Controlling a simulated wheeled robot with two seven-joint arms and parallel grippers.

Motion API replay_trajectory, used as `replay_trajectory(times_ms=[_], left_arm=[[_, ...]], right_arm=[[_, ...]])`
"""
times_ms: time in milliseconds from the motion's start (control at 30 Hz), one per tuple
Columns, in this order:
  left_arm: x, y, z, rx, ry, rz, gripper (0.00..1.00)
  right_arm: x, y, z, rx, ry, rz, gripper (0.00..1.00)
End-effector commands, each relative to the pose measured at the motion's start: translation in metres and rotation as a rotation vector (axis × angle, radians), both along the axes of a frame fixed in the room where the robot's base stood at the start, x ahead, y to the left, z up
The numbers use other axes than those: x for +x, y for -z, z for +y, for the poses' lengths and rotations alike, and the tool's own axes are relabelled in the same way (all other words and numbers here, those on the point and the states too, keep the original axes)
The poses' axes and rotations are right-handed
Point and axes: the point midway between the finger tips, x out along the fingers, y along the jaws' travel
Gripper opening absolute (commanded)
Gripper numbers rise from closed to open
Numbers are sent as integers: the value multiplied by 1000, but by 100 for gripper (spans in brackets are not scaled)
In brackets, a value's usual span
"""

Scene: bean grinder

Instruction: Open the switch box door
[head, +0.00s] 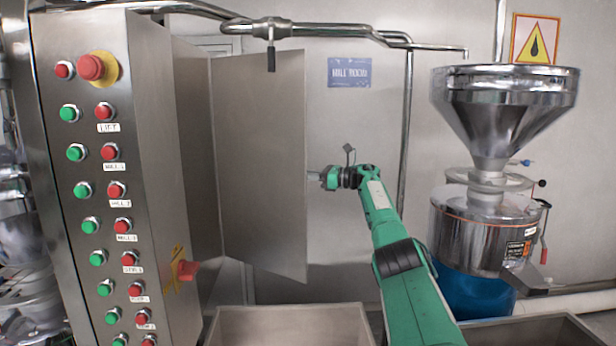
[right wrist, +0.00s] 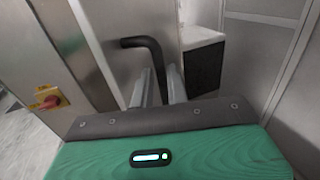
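The switch box (head: 158,150) is the tall steel cabinet at left in the head view. Its plain metal door (head: 262,165) stands swung out, with the free edge toward the right. My right gripper (head: 314,178) is at that free edge, coming from the right. In the right wrist view, the black bent door handle (right wrist: 146,46) runs down between the two fingers of my right gripper (right wrist: 161,72). The fingers look closed around it, with little gap on either side. The door hides the handle in the head view. My left gripper is in neither view.
A steel grinder with a funnel (head: 505,110) stands at right. Open metal bins (head: 290,318) are at the bottom. A pipe (head: 330,29) crosses above the door.

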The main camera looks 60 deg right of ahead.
Motion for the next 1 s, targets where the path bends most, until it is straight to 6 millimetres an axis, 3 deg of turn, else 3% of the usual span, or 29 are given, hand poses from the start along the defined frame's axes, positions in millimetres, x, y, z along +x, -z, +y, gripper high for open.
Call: replay_trajectory(times_ms=[67,467,800,1000], left_arm=[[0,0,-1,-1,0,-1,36],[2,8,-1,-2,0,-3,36],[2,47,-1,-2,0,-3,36],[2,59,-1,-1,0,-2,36]], right_arm=[[1,0,1,0,-2,0,32],[-11,4,-5,-2,2,3,32],[-76,7,-27,-4,2,4,32],[-109,4,-38,-2,-1,3,32]])
